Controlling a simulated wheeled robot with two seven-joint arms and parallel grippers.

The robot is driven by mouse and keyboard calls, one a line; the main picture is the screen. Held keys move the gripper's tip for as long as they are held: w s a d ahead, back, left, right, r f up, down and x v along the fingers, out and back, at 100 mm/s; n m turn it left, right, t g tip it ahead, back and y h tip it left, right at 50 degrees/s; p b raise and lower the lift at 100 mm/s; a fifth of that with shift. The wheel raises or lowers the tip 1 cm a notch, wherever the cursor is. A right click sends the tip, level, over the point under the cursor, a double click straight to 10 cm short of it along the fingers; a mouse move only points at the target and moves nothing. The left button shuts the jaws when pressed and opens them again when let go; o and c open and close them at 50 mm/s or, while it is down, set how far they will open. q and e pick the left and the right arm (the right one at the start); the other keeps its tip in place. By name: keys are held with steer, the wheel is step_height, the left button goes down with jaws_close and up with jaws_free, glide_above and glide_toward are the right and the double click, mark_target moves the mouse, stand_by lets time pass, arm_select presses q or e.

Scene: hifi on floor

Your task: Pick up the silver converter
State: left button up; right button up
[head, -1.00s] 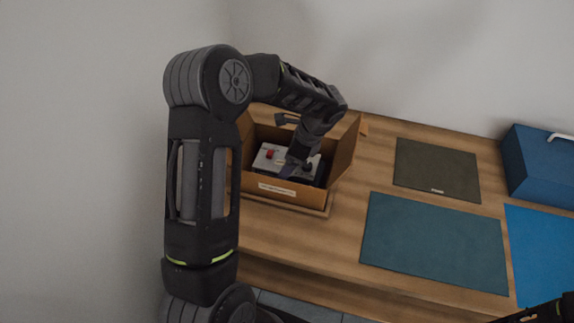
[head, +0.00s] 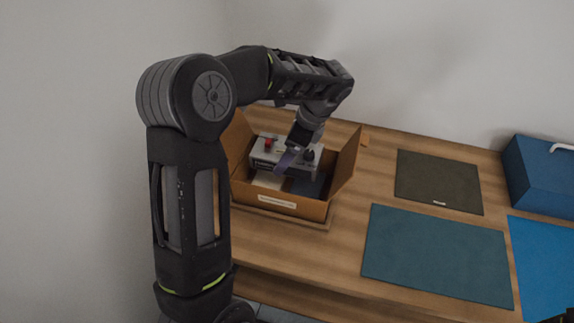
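The silver converter (head: 266,158), a grey box with a red knob and a black knob on top, is above the open cardboard box (head: 276,202) in the head view. It appears lifted off the box floor, which shows below it. My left gripper (head: 287,160) reaches down onto the converter's front side and seems shut on it; one finger shows in front and the other is hidden. My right gripper is not clearly in view; only a dark bit of my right arm shows at the bottom right corner.
The box stands on a wooden table (head: 300,248) with its flaps open. To its right lie a dark olive mat (head: 438,182), a teal mat (head: 437,255) and a bright blue mat (head: 545,262). A blue case (head: 540,176) with a white handle stands at the far right. The mats are bare.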

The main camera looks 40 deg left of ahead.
arm_select(q)
steer(key=shift+r, duration=0.85)
